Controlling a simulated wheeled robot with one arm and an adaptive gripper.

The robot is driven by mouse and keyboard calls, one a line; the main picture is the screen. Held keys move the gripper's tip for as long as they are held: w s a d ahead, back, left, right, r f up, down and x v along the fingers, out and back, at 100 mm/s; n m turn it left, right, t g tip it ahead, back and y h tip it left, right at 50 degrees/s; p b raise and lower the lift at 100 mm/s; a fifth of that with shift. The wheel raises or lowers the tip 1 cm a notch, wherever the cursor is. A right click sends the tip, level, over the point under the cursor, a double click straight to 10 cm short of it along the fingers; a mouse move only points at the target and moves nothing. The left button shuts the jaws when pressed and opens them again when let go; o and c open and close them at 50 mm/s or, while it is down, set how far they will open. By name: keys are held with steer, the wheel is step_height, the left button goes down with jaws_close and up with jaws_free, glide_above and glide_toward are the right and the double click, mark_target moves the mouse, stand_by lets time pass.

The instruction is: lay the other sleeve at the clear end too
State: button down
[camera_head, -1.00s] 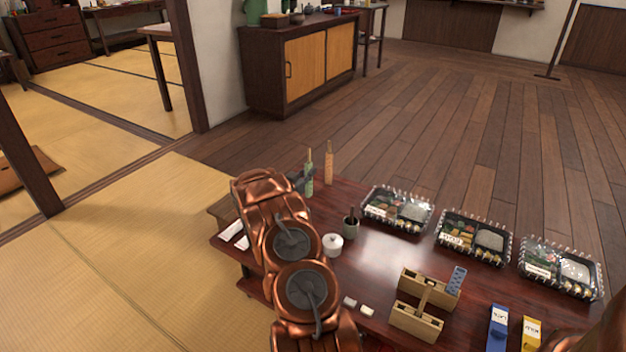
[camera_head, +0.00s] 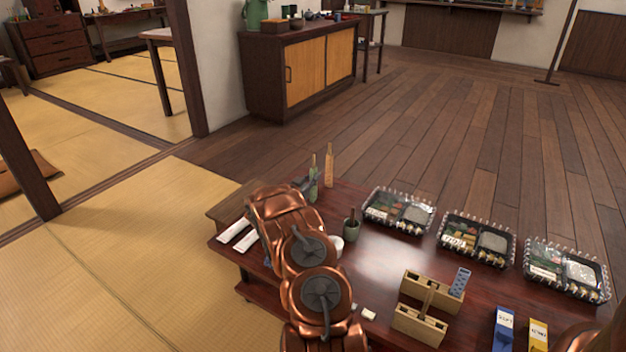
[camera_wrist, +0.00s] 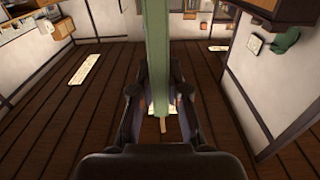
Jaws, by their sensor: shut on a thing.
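My gripper (camera_head: 303,185) is at the far left edge of the low dark table (camera_head: 385,258), its fingers partly hidden behind my arm. In the wrist view my gripper (camera_wrist: 160,80) is shut on a slim green item (camera_wrist: 159,40) with a tan tip. The green item (camera_head: 314,186) also shows upright in the head view, beside a similar tan item (camera_head: 329,166). I cannot tell whether the green item is a sleeve or a bottle. Two white flat strips, seemingly sleeves (camera_head: 234,230) (camera_head: 250,241), lie side by side at the table's left end.
The table middle is mostly bare.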

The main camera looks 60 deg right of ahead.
steer(key=shift+f, duration=0.15)
steer(key=c, duration=1.2)
jaws_free()
steer(key=a+p, duration=0.1)
steer(key=a, duration=0.3)
steer(key=a+p, duration=0.1)
steer(key=a, duration=0.3)
steer(key=a+p, duration=0.1)
steer(key=a, duration=0.3)
steer(key=shift+s, duration=0.25)
